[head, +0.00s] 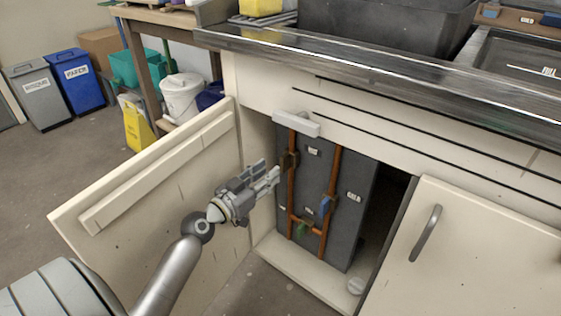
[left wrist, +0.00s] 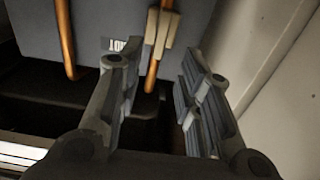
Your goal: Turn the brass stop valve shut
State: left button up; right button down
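The brass stop valve (head: 289,161) sits on the left copper pipe, high on the dark panel inside the open sink cabinet. In the left wrist view its tan handle (left wrist: 160,33) lies along the pipe, just beyond the gap between my fingers. My left gripper (head: 277,174) points at the valve from the left. In the left wrist view its two fingers (left wrist: 155,75) are apart with nothing held between them. I cannot tell whether a fingertip touches the handle. My right gripper is not in view.
A blue valve (head: 325,205) is on the right pipe and a green valve (head: 302,229) on the lower cross pipe. The open left door (head: 150,185) stands beside my arm. The right door (head: 480,245) is shut. The steel counter edge (head: 370,75) runs above.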

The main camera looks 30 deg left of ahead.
aim_at(281, 162)
pick_arm(q)
jog(key=w, duration=0.6)
jog(key=shift+w+d, duration=0.3)
grip_shut()
